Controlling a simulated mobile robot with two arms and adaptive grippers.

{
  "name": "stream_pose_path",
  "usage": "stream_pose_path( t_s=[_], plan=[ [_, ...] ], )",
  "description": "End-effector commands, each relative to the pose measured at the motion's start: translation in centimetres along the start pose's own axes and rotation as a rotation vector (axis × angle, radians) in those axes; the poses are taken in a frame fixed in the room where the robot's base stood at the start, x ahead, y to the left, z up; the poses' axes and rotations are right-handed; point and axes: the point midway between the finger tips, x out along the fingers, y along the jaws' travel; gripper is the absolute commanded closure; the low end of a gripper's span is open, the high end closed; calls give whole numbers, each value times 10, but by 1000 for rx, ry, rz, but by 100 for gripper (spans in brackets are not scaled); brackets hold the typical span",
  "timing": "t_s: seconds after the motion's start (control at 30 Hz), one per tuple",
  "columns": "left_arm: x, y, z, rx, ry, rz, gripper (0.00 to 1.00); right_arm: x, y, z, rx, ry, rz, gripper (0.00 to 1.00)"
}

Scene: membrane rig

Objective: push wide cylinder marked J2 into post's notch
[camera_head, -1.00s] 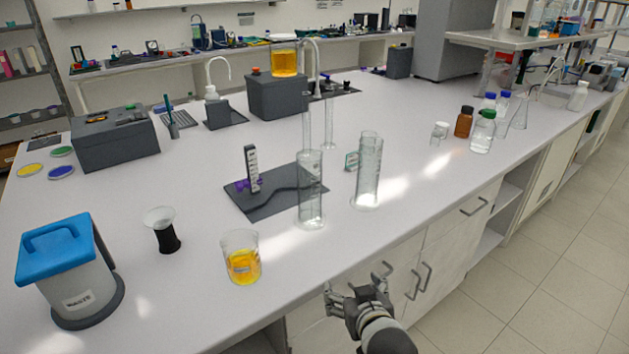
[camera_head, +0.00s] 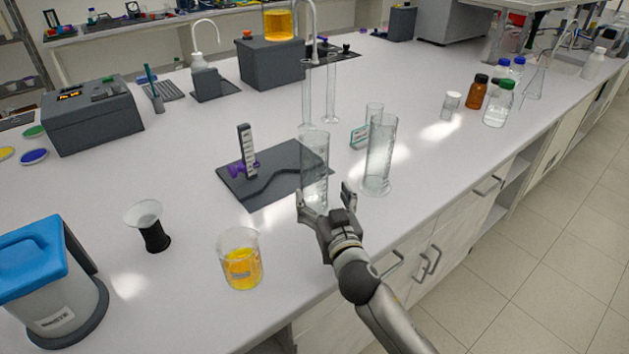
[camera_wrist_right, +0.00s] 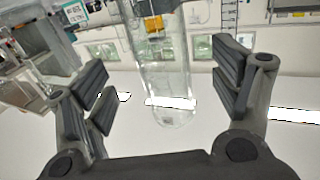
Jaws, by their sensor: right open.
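A wide clear glass cylinder (camera_head: 314,160) stands upright at the right front corner of a dark base plate (camera_head: 240,190). I cannot read a J2 mark on it. On the plate stands a short upright post (camera_head: 248,150) with a marked face and a purple part at its foot. My right gripper (camera_head: 326,198) is open at the cylinder's near side. In the right wrist view the cylinder (camera_wrist_right: 165,75) shows between the spread fingers (camera_wrist_right: 165,90), with a gap on each side. My left gripper is not in view.
A second wide cylinder (camera_head: 379,160) stands close on the right, with thin tubes (camera_head: 331,90) behind. A beaker of yellow liquid (camera_head: 240,262) and a black-based funnel cup (camera_head: 150,228) stand at front left.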

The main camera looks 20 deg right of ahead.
Motion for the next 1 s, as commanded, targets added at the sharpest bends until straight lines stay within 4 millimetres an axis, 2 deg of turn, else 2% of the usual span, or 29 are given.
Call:
stream_pose_path(
  t_s=[0.03, 0.1, 0.2, 0.3, 0.6, 0.77, 0.93, 1.0],
  plan=[
    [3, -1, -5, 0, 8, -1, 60, -1, 0, 15, 0, -7, 0, 17],
    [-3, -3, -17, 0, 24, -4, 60, 15, 0, 6, -1, 2, -1, 17],
    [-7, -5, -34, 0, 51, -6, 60, 32, 0, 7, -2, -1, -1, 17],
    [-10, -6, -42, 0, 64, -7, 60, 47, -1, 7, -1, -1, -1, 17],
    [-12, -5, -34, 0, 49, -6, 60, 73, 0, 8, 0, -2, -1, 17],
    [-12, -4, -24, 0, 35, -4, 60, 75, 0, 8, 0, -2, -1, 17],
    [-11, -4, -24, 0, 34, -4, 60, 75, -1, 8, 0, -1, -1, 17],
    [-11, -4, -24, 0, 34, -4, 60, 75, -1, 8, 0, -1, -1, 25]
  ],
)
